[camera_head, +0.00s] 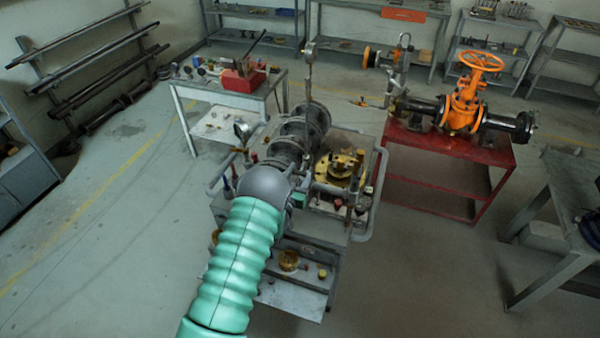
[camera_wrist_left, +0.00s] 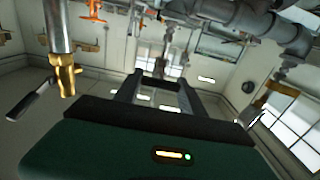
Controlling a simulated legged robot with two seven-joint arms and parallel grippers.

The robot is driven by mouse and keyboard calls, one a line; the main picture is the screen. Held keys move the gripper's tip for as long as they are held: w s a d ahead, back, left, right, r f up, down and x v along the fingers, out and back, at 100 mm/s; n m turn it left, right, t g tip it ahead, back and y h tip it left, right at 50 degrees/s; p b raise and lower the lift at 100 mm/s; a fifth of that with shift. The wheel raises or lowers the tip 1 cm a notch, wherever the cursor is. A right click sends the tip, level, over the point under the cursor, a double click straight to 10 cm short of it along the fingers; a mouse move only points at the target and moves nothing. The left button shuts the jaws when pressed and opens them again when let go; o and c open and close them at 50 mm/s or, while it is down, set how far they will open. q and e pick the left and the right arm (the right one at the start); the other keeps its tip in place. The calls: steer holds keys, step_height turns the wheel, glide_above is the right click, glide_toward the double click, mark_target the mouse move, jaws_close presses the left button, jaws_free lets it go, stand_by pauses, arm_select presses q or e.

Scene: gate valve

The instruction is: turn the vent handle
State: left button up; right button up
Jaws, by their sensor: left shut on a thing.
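My left gripper (camera_head: 298,200) is at the near side of the grey pipe assembly in the head view, largely hidden behind my own wrist. In the left wrist view its two dark fingers (camera_wrist_left: 159,80) reach up toward the piping and are shut on a small part between their tips. This is most likely the vent handle, but it is too small and dark to make out clearly. My right gripper is in neither view.
In the wrist view, a brass valve (camera_wrist_left: 66,76) with a black lever (camera_wrist_left: 30,98) hangs left of the fingers, and grey pipes (camera_wrist_left: 235,18) run above. In the head view, a pressure gauge (camera_head: 242,130) and a brass flange (camera_head: 340,170) flank my wrist. An orange valve (camera_head: 465,100) stands right.

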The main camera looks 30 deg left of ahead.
arm_select(q)
steer(key=n+b, duration=0.3)
steer(key=b, duration=0.1)
steer(key=shift+a+f+n, duration=0.15)
steer(key=shift+f+n, duration=0.1)
steer(key=shift+n, duration=0.05)
steer(key=n+b, duration=0.3)
steer(key=n, duration=0.1)
steer(key=shift+s+a+n+b, duration=0.1)
steer(key=shift+n+b, duration=0.2)
steer(key=shift+b, duration=0.05)
steer(key=n+b, duration=0.3)
steer(key=n, duration=0.1)
steer(key=shift+f+n, duration=0.1)
steer(key=shift+n, duration=0.2)
steer(key=shift+n+b, duration=0.75)
steer(key=shift+n, duration=1.25)
steer(key=o, duration=1.2)
steer(key=shift+c, duration=0.2)
steer(key=shift+o, duration=1)
steer(key=shift+a, duration=0.15)
